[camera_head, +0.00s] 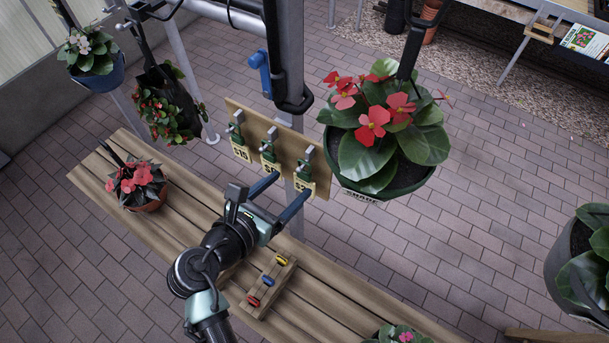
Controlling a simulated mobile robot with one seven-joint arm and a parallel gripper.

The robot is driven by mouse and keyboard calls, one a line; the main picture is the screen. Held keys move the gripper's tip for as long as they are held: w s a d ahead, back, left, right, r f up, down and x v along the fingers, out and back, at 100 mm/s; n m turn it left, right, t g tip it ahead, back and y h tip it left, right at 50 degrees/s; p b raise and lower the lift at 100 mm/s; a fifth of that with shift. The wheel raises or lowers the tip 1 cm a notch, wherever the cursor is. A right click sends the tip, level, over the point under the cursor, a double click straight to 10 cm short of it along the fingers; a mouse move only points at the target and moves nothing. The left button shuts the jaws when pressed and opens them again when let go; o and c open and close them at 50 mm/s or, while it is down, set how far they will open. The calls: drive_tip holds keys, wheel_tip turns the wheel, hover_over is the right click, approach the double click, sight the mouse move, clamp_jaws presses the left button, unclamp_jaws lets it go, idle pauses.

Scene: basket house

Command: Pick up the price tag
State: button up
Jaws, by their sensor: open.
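Three yellow price tags with green tops hang from metal hooks on an upright wooden board: a left tag (240,151), a middle tag (269,164) and a right tag (303,184). The left one appears to read "$15"; the others' print is too small to read surely. My gripper (294,182) is open, with two blue fingers pointing at the board. Its left fingertip overlaps the lower edge of the middle tag, and its right fingertip overlaps the lower part of the right tag. I cannot tell whether either finger touches a tag. Nothing shows between the fingers.
The board (278,147) is by a grey metal post. A hanging pot with red flowers (383,140) is close on the right. Below is a slatted wooden bench (335,300) with a potted plant (139,186) and a small wooden block (268,287) with coloured pieces.

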sight(303, 175)
drive_tip(key=x, duration=0.1)
drive_tip(key=p+x, duration=0.1)
drive_tip(key=x, duration=0.2)
drive_tip(key=shift+w+d+r+p, duration=0.2)
drive_tip(key=shift+d+p, duration=0.15)
drive_tip(key=shift+d, duration=0.2)
drive_tip(key=shift+w+d+f, duration=0.2)
drive_tip(key=shift+w+f, duration=0.05)
drive_tip(key=c, duration=1.1)
drive_tip(key=shift+r, duration=0.1)
